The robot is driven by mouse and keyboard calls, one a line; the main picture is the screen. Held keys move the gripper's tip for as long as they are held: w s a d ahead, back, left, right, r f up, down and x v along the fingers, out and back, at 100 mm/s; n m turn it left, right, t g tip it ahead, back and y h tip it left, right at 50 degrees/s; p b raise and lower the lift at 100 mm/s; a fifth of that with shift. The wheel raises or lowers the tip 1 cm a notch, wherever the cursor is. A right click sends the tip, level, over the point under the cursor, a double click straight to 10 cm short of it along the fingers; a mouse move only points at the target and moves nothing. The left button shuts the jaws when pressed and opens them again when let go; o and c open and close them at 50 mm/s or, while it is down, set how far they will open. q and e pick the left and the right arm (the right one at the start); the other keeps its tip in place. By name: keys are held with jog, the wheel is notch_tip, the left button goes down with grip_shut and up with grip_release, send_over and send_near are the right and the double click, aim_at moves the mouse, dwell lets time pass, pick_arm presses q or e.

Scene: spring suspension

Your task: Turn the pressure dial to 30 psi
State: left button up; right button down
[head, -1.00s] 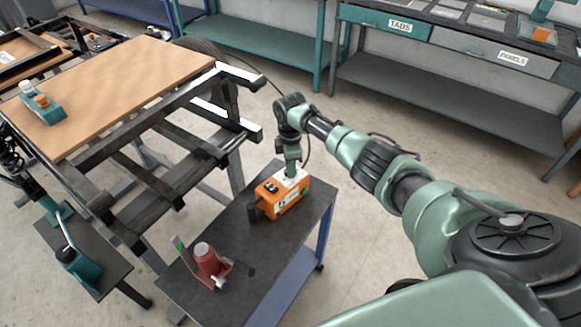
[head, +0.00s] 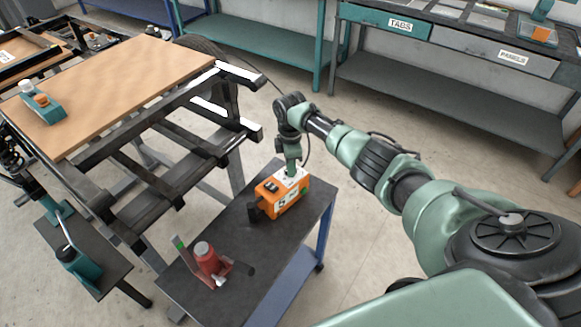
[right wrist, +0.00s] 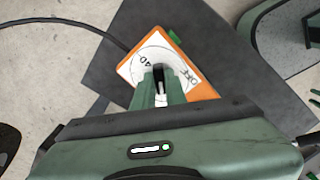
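The orange compressor box (head: 284,203) stands on the dark cart top, with a white dial face on top. In the right wrist view the dial face (right wrist: 165,58) shows the marks "40" and "OFF". My right gripper (head: 291,174) points down onto the box from above. In the right wrist view its two fingers (right wrist: 159,88) are closed on either side of the dark dial knob (right wrist: 158,72). The fingers cover part of the dial face, and I cannot read the knob's pointer or a 30 mark. My left gripper is not in view.
A red bottle jack (head: 207,262) stands on the near part of the cart (head: 244,250). A wooden board (head: 125,75) on a metal frame is at the left, with a teal tool (head: 42,105) on it. Open floor lies to the right of the cart.

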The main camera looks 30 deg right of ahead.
jog(key=c, duration=1.4)
grip_release()
jog(key=shift+r, duration=0.1)
jog(key=shift+c, duration=0.2)
notch_tip(320, 180, up, 8)
jog(key=shift+f+b, duration=0.1)
jog(key=shift+b, duration=0.25)
